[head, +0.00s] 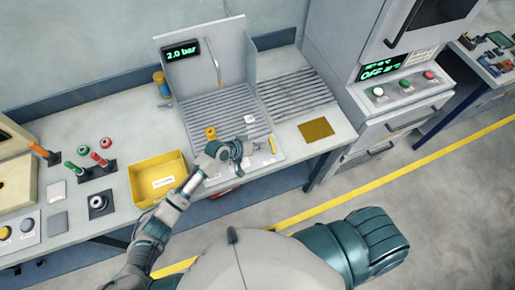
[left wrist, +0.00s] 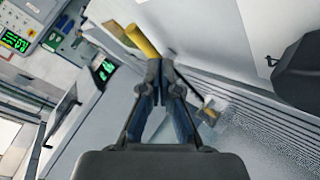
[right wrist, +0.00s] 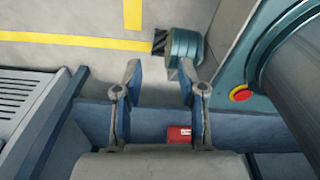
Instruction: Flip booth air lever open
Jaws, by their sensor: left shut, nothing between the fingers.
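The spray booth (head: 205,62) has a grey back panel, a slatted floor and a display (head: 181,51) reading 2.0 bar. A yellow handle-like piece (head: 160,84) is at its left side, and a small yellow piece (head: 210,133) is at its front. My left gripper (head: 240,152) is over the booth's front edge, close to the small yellow piece. In the left wrist view its fingers (left wrist: 160,75) are together and empty, with a yellow bar (left wrist: 142,40) just beyond the tips. I cannot tell which yellow piece this is. My right gripper (right wrist: 158,75) is open and empty.
A yellow bin (head: 158,178) stands left of the left gripper. A cabinet with buttons and an OFF display (head: 383,68) is at the right. The right gripper has a red box (right wrist: 179,134) beyond it.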

